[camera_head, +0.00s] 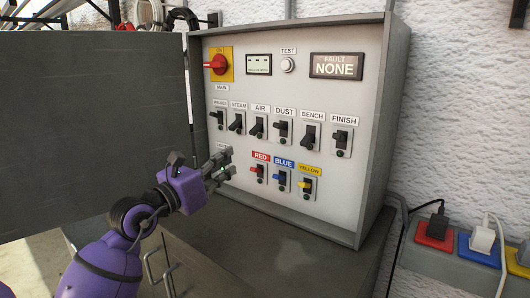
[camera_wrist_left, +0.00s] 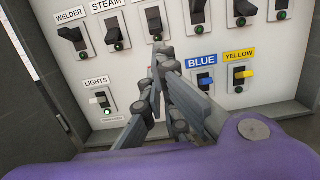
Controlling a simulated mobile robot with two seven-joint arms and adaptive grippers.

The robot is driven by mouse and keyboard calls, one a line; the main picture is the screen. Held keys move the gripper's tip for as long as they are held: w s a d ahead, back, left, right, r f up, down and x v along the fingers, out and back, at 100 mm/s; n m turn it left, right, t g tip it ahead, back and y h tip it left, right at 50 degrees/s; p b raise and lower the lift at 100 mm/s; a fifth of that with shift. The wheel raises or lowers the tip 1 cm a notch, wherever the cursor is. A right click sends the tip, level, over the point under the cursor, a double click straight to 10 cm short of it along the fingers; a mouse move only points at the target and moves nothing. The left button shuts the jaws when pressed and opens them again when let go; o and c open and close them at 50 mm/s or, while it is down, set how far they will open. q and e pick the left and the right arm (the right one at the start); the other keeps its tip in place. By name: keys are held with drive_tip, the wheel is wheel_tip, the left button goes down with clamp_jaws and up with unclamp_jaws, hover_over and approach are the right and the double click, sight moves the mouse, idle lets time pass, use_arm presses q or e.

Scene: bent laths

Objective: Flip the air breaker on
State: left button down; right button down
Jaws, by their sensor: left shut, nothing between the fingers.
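The air breaker (camera_head: 257,127) is a black lever on a light plate under the AIR label, third from the left in the upper row. In the wrist view it is at the top middle (camera_wrist_left: 153,19), its label out of frame. Its lever seems to point down in the head view. My left gripper (camera_head: 229,162) is shut and empty in front of the panel, below and left of the air breaker in the head view. In the wrist view its fingertips (camera_wrist_left: 162,52) appear just under that breaker; I cannot tell whether they touch it. My right gripper is out of view.
The steam breaker (camera_head: 236,122) and dust breaker (camera_head: 282,128) flank the air breaker. Red (camera_head: 258,172), blue (camera_head: 281,180) and yellow (camera_head: 305,185) breakers sit below. The open cabinet door (camera_head: 90,130) stands at left. A grey surface (camera_head: 270,260) lies below the panel.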

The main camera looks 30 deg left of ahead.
sight(256, 130)
use_arm(q)
drive_tip(key=shift+w+d+r+p, duration=0.1)
drive_tip(key=shift+w+p, duration=0.25)
drive_tip(key=shift+w, duration=2.1)
drive_tip(key=shift+w+d+r+p, duration=0.1)
drive_tip(key=shift+w+p, duration=0.2)
drive_tip(key=shift+w, duration=2.1)
drive_tip(key=shift+a, duration=0.15)
